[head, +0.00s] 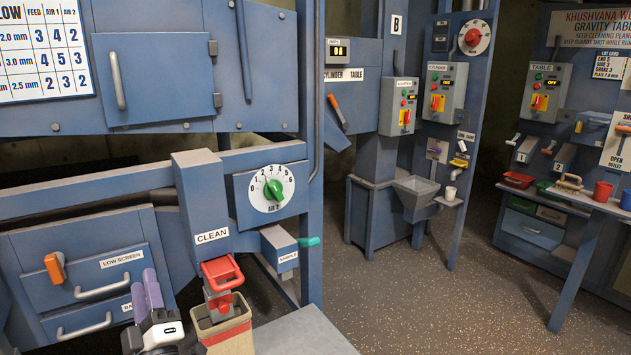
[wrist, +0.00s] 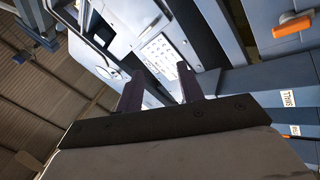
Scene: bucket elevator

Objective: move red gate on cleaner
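The red gate (head: 222,272) is a red loop handle at the mouth of the blue spout labelled CLEAN (head: 211,238) on the cleaner. It sits just above an open bin (head: 230,335) at the bottom of the head view. My gripper (head: 146,290) is to the left of the red gate and apart from it, with purple fingers pointing up. The wrist view shows the two fingers (wrist: 159,88) spread with nothing held between them. The wrist view is tilted and does not show the red gate.
A dial (head: 272,188) and a teal-handled sample spout (head: 308,242) are right of the CLEAN spout. Drawers with an orange handle (head: 55,267) are at the left, close to my gripper. A grey hopper (head: 416,192) stands farther right. Open floor lies at centre right.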

